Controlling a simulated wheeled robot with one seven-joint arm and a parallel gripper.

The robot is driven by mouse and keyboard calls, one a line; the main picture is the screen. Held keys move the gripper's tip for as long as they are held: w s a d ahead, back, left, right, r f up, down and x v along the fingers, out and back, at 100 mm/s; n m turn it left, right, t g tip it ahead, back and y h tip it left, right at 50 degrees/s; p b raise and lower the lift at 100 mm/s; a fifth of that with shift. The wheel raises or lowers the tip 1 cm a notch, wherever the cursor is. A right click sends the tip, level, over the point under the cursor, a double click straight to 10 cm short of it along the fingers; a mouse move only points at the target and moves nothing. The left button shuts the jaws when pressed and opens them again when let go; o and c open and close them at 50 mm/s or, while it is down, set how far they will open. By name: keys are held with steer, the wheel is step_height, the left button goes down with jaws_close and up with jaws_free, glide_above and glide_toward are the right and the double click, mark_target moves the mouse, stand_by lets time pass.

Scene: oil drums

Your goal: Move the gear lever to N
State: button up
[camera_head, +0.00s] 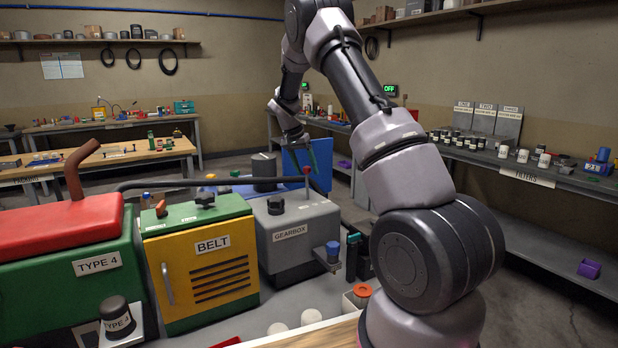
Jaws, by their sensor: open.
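The gear lever (307,172) is a thin upright stick with a red knob. It rises from the top of the grey box labelled GEARBOX (300,225), near its back right. No N mark or gear positions can be read on the gearbox.
The yellow BELT cabinet (200,265) and the green and red TYPE 4 machine (75,250) stand left of the gearbox. A blue-topped fitting (333,250) sticks out at the gearbox's front right. The FILTERS bench (530,175) runs along the right.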

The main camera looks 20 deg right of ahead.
steer(key=v, duration=0.6)
steer(key=shift+r, duration=0.35)
steer(key=shift+s, duration=0.1)
steer(key=s+a+r+n+t+y, duration=0.1)
steer(key=s+r+t+y, duration=0.1)
steer(key=s+r, duration=0.7)
steer(key=s+a+r+n+t+y, duration=0.1)
steer(key=s+a+r+y, duration=0.1)
steer(key=s+r, duration=0.7)
steer(key=s+a+n+t+y, duration=0.1)
steer(key=s+a, duration=0.1)
steer(key=s, duration=0.9)
steer(key=s+a+f+n+t+y, duration=0.1)
steer(key=s+t, duration=0.1)
steer(key=s, duration=0.9)
steer(key=shift+s+a+f+n, duration=0.2)
steer(key=shift+a+f+n, duration=0.1)
steer(key=shift+a, duration=0.05)
